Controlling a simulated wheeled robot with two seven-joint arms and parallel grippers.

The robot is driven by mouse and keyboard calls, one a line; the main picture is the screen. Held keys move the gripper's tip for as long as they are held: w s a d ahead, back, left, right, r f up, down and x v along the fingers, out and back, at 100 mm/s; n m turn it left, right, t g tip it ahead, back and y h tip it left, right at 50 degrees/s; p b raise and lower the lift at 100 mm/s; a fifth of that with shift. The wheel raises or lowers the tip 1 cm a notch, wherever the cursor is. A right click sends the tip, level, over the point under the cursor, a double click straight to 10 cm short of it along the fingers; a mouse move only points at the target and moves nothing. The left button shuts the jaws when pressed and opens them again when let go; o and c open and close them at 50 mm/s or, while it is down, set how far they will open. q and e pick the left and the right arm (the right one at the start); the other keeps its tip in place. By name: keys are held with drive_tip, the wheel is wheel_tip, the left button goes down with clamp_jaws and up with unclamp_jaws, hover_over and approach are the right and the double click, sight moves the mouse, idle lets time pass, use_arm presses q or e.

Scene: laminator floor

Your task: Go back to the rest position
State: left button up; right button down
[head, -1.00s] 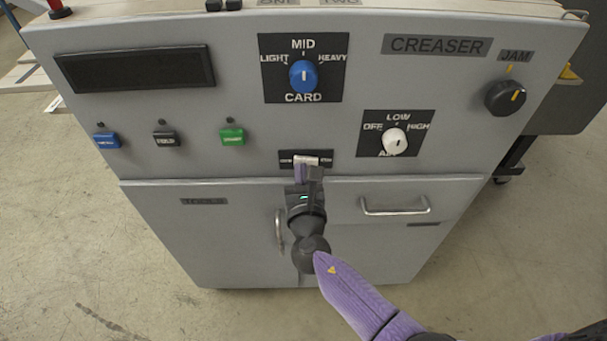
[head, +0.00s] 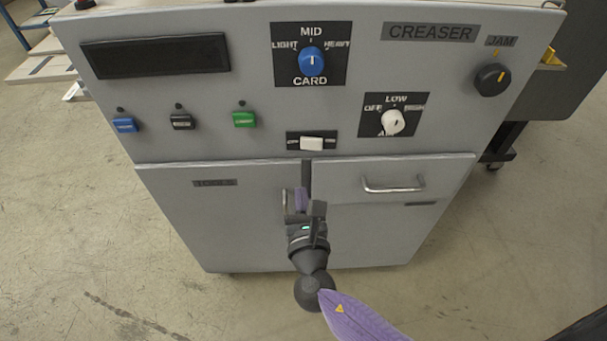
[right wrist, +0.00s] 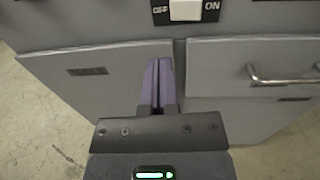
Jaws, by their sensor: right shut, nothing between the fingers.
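My right gripper (head: 303,198) is in front of the creaser cabinet, below the white rocker switch (head: 311,144). In the right wrist view its two purple fingers (right wrist: 160,82) are together with nothing between them. The switch also shows at the top of the right wrist view (right wrist: 186,9), between OFF and ON labels, apart from the fingertips. My left gripper is in neither view.
The grey creaser cabinet (head: 240,218) has a drawer with a handle (head: 393,187), a blue card knob (head: 312,61), a white air knob (head: 393,122), a black jam knob (head: 492,79) and several push buttons. Bare floor (head: 90,220) lies on both sides.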

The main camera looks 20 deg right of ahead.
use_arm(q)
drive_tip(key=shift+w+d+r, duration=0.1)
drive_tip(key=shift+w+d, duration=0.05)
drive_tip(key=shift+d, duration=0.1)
use_arm(e)
drive_tip(key=shift+s+a, duration=0.25)
drive_tip(key=shift+s, duration=0.25)
drive_tip(key=shift+s+a, duration=0.2)
drive_tip(key=shift+s, duration=0.3)
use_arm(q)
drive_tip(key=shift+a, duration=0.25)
